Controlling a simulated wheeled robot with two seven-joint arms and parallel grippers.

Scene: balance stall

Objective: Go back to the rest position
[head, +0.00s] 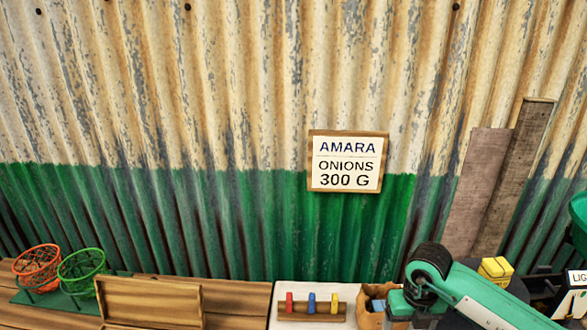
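My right arm (480,295) comes in from the lower right, teal with a black joint (430,262). Its end is low in the picture, by a brown paper bag (376,291), and partly covers that bag. The fingers of my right gripper cannot be made out, so I cannot tell whether it is open or shut, or whether it touches the bag. My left arm and gripper are not in view.
A wooden counter (235,298) runs along the bottom, bearing red (37,266) and green (82,264) baskets, a wooden tray (150,300) and a peg rack (312,309). A yellow object (496,268) and a green pan (579,212) are right. A sign (347,162) reads "AMARA ONIONS 300 G".

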